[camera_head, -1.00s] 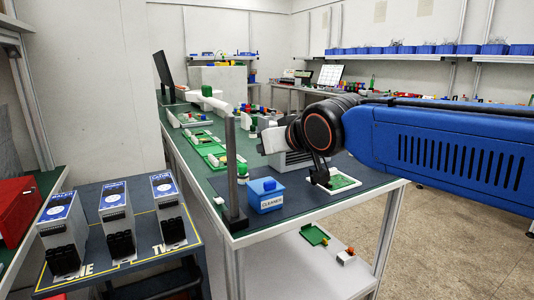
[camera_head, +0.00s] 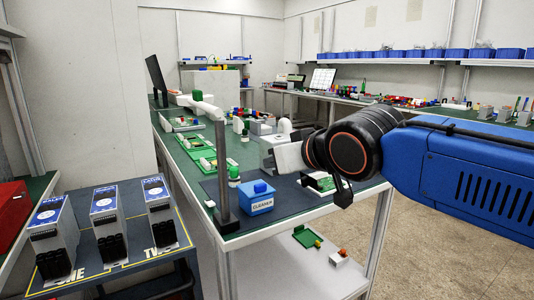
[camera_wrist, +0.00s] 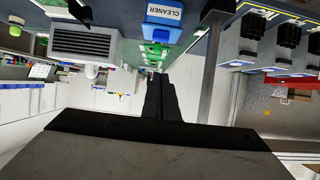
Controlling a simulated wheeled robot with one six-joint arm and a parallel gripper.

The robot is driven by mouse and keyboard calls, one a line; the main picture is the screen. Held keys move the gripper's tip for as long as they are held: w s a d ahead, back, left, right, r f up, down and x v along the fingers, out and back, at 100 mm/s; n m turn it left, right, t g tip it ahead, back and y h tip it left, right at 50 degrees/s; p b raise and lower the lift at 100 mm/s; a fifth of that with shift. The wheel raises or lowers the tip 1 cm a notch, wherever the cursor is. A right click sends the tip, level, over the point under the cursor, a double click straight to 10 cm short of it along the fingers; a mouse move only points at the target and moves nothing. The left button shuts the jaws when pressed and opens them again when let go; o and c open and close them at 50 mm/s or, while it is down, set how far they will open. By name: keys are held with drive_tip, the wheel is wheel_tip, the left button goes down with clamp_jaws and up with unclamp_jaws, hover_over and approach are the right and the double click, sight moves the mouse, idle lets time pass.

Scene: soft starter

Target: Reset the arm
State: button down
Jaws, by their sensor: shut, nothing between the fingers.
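My arm (camera_head: 470,170) reaches in from the right edge of the head view, blue with a black and orange wrist joint. My gripper (camera_head: 343,193) shows as a small dark shape below that joint, in front of the workbench (camera_head: 240,238). In the wrist view the black fingers of my gripper (camera_wrist: 160,95) are together, with nothing between them. The wrist picture is upside down. Three soft starters (camera_head: 107,225), grey with blue labels and black lower parts, stand on the cart at left. They also show in the wrist view (camera_wrist: 285,50).
A blue box marked CLEANER (camera_head: 258,204) sits near the bench's front edge, beside a dark upright post (camera_head: 222,170). Green boards (camera_head: 203,160) and small parts lie farther back. A lower shelf (camera_head: 285,262) holds a green tray (camera_head: 306,237). Open floor lies at right.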

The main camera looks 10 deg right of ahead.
drive_tip(key=s+d+f+m+g+h, duration=0.1)
drive_tip(key=s+d+f, duration=0.3)
drive_tip(key=f, duration=0.5)
drive_tip(key=s+d+f+m+g+h, duration=0.1)
drive_tip(key=s+d+f+g, duration=0.3)
drive_tip(key=s+f, duration=0.3)
drive_tip(key=s+d+f+m+g+h, duration=0.1)
drive_tip(key=s+d+f, duration=0.4)
drive_tip(key=f, duration=0.5)
drive_tip(key=shift+s+d+f+m+g+h, duration=0.3)
drive_tip(key=shift+s+d+g+h, duration=0.15)
drive_tip(key=shift+d+g, duration=0.3)
drive_tip(key=shift+a, duration=0.1)
